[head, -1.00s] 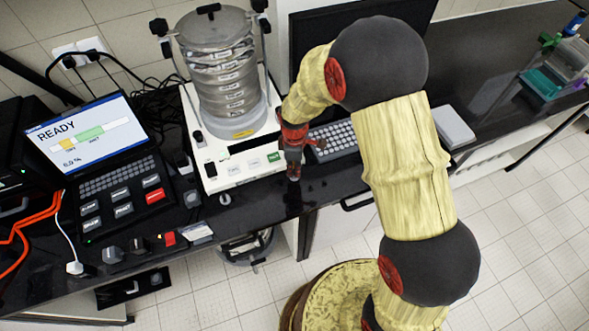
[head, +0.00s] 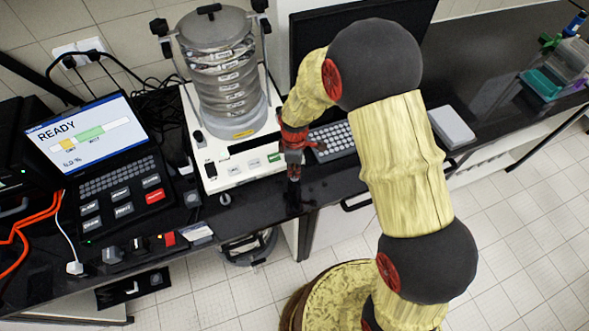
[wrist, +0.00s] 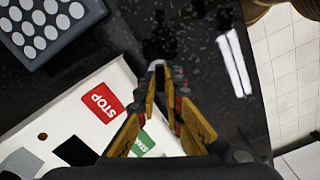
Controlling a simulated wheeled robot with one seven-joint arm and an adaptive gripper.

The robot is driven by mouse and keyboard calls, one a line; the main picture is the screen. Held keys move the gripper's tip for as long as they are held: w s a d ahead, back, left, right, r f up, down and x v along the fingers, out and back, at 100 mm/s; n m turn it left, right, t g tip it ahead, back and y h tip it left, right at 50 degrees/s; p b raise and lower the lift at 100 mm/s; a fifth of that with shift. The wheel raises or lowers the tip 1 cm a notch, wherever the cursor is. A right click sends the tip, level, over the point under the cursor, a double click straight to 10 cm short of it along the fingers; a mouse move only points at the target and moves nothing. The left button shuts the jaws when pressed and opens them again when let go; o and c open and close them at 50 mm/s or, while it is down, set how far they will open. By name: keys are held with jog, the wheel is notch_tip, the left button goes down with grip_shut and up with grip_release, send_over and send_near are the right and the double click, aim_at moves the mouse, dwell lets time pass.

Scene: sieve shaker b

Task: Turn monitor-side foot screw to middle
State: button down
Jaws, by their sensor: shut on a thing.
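The sieve shaker has a white base (head: 216,180) with a stack of clear and metal sieves (head: 222,80) on top. My gripper (head: 294,175) points down at the base's front right corner, on the side of the black monitor (head: 305,45). In the wrist view, my gripper's fingers (wrist: 160,75) close together beside the base (wrist: 70,115), low over the black counter. They are shut on the monitor-side foot screw, which they mostly hide; its turn position cannot be read. The other front foot screw (head: 225,199) shows at the base's left front corner.
A keyboard (head: 335,140) lies close to the right of my gripper. The base's front panel has a red STOP button (wrist: 103,103) and a green button (wrist: 142,145). A control unit with a READY screen (head: 85,132) stands left. The counter's front edge runs close by.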

jog(key=shift+m, duration=0.3)
jog(key=m, duration=0.5)
jog(key=shift+w, duration=0.1)
jog(key=m, duration=0.6)
jog(key=shift+m, duration=0.3)
dwell(0.4)
jog(key=c, duration=2.2)
grip_release()
notch_tip(320, 180, up, 12)
